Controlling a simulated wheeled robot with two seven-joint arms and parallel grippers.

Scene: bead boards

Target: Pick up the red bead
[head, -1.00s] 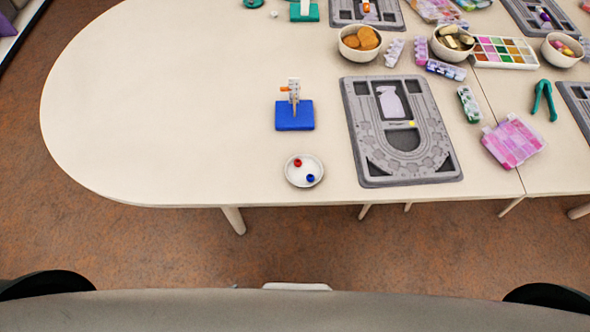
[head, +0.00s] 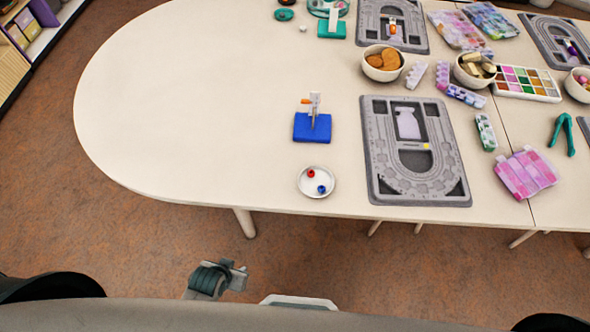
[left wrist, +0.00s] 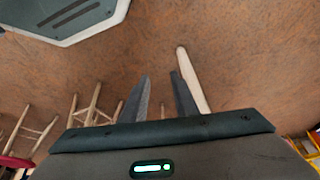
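The red bead (head: 311,174) lies in a small round white dish (head: 304,186) near the front edge of the table in the head view. A blue bead (head: 321,189) lies in the same dish, lower right of the red one. My left gripper (head: 238,274) shows at the bottom of the head view, over the floor, well short of the table and apart from the dish. In the left wrist view its two grey fingers (left wrist: 160,77) stand apart with nothing between them. The beads are not in the left wrist view. My right gripper is not in view.
A blue stand (head: 312,127) is just behind the dish. A grey bead board (head: 450,190) lies to its right. Bowls, bead boxes and green pliers (head: 563,131) are farther right. The table's (head: 180,110) left part is clear. Table legs show below.

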